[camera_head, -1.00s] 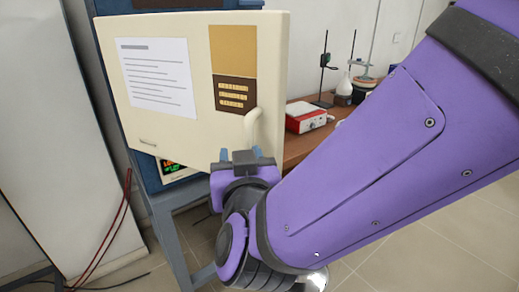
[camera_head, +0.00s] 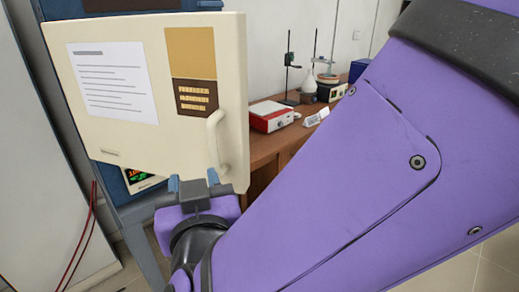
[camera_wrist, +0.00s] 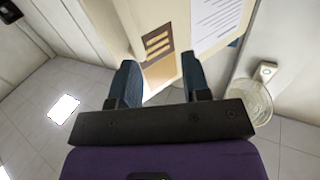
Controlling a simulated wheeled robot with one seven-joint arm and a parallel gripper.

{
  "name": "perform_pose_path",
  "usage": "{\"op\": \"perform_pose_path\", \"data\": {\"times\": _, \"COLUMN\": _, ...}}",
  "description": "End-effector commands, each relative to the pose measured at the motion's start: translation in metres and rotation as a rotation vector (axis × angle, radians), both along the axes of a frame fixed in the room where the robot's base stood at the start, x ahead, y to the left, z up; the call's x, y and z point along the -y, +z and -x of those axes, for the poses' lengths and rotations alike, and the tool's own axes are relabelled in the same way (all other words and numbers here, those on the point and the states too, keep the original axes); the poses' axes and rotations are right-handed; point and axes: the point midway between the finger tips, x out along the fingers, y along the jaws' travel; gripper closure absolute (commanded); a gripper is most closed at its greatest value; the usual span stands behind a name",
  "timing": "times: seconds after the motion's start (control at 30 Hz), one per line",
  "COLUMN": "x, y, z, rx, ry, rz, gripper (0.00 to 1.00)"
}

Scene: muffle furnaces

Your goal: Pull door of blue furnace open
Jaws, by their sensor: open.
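The blue furnace (camera_head: 60,120) stands at the left of the head view, mostly hidden behind its cream door (camera_head: 120,150). The door seems to stand out from the blue body at an angle, with its right edge showing. A curved cream handle (camera_head: 215,140) is on its lower right. My gripper (camera_head: 193,182) is open at the door's lower edge, its fingertips just below and left of the handle. In the wrist view my gripper (camera_wrist: 160,80) has its fingers apart, with part of the door (camera_wrist: 168,20) beyond them. The handle is not clear there, and contact cannot be told.
A wooden bench (camera_head: 262,150) stands behind to the right, with a red and white device (camera_head: 271,116), a stand (camera_head: 290,75) and a flask (camera_head: 309,82). Red cables (camera_head: 80,240) hang at the left. Tiled floor (camera_wrist: 50,110) is clear left of my gripper in the wrist view.

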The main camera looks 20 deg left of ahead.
Motion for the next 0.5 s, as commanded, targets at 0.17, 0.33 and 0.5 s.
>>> {"op": "perform_pose_path", "data": {"times": 0.17, "x": 0.002, "y": 0.000, "z": 0.011, "rx": 0.001, "ry": 0.002, "rz": 0.001, "gripper": 0.57}}
{"op": "perform_pose_path", "data": {"times": 0.33, "x": 0.004, "y": 0.000, "z": 0.018, "rx": 0.001, "ry": 0.001, "rz": 0.001, "gripper": 0.57}}
{"op": "perform_pose_path", "data": {"times": 0.5, "x": 0.005, "y": 0.000, "z": 0.019, "rx": 0.001, "ry": 0.000, "rz": 0.001, "gripper": 0.57}}
